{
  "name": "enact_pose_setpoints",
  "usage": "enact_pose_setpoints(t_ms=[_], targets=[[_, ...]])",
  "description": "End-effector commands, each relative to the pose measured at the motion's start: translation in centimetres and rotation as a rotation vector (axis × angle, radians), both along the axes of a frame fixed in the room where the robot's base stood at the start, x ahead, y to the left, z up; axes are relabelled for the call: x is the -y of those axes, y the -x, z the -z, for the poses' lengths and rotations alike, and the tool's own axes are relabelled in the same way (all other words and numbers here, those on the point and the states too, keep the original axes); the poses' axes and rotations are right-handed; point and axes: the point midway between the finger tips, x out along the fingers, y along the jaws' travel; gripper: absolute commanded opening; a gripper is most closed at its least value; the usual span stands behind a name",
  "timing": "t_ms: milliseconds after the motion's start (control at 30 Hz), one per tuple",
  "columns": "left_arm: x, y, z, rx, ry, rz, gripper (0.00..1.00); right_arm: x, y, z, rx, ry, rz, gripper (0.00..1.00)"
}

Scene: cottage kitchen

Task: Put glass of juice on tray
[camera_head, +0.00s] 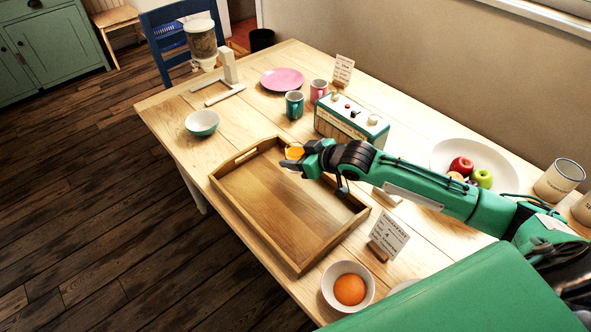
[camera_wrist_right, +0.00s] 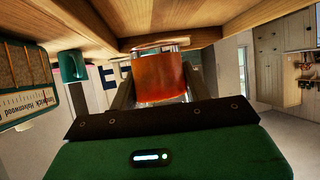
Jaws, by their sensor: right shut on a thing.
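The glass of juice (camera_head: 295,152) is small, with orange juice in it. My right gripper (camera_head: 293,161) is shut on it, and the glass also shows between the fingers in the right wrist view (camera_wrist_right: 160,77). The wooden tray (camera_head: 250,200) lies on the table, empty, with raised walls and handle slots. In the head view the glass appears at the tray's far right corner. In the wrist view its base is close to a wooden surface. I cannot tell whether it touches. My left gripper is not in view.
A radio (camera_head: 350,122) and two mugs, one teal (camera_head: 294,105) and one pink (camera_head: 318,90), stand behind the tray. A fruit bowl (camera_head: 440,150) is at right. A bowl with an orange (camera_head: 334,294) and a small card (camera_head: 389,235) sit near the tray's front right.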

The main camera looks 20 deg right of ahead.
Motion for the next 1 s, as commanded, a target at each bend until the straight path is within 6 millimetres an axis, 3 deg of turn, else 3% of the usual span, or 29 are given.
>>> enact_pose_setpoints(t_ms=[267,567,967,1000], targets=[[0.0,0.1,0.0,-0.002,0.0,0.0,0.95,0.0,0.0,1.6,0.001,-0.001,0.0,0.19],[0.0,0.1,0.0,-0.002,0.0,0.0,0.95,0.0,0.0,5.1,0.001,-0.002,0.0,0.19],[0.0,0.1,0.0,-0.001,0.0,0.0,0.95,0.0,0.0,5.6,0.002,-0.001,0.0,0.19],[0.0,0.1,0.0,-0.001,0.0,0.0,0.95,0.0,0.0,5.6,0.001,-0.001,0.0,0.56]])
